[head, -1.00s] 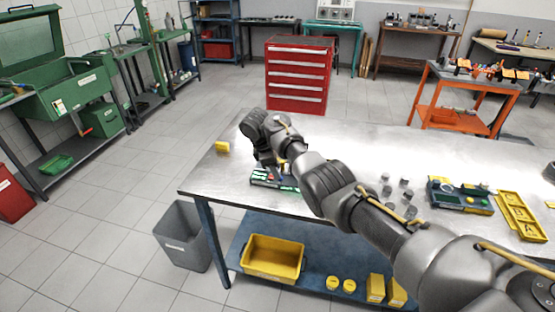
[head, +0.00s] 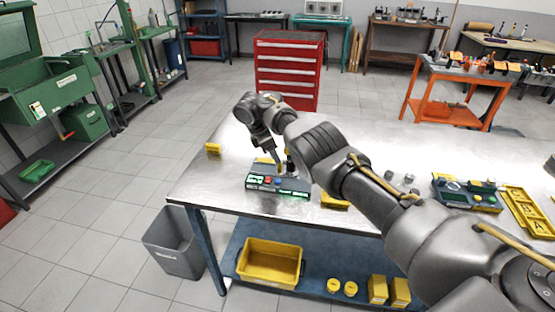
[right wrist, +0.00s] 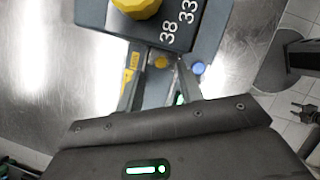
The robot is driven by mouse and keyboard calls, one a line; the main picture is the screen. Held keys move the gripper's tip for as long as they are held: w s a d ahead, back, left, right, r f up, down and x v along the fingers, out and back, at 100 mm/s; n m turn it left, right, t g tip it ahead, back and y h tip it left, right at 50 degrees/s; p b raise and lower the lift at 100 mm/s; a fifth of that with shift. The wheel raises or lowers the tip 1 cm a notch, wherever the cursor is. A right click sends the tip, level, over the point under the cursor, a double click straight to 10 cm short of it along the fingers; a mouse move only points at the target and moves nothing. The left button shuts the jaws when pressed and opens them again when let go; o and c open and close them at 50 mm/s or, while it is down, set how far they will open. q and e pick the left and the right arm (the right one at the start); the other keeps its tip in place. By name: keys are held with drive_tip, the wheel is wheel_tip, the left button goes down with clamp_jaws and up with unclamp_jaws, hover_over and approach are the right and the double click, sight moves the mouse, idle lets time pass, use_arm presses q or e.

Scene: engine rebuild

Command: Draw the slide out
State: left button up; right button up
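A low grey device (head: 262,190) with a green-lit front edge and small red and blue buttons sits near the bench's front left edge. In the right wrist view a blue-grey block (right wrist: 208,42) marked 38 and 33 carries a round yellow knob (right wrist: 138,5), cut by the top edge. My right gripper (head: 281,170) points down over the device. Its two fingers (right wrist: 160,62) stand apart, with part of the device visible between them; I see no clear grip. I cannot tell which part is the slide. My left gripper is out of view.
The metal bench (head: 225,180) is clear left of the device, except for a small yellow block (head: 213,149). A yellow part (head: 334,201) lies right of the device, partly under my arm. A green and grey fixture (head: 466,195) and a yellow tray (head: 528,213) are farther right.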

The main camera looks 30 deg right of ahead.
sight(287, 168)
drive_tip(key=shift+x, duration=2)
drive_tip(key=shift+c, duration=0.4)
clamp_jaws()
drive_tip(key=shift+a, duration=0.1)
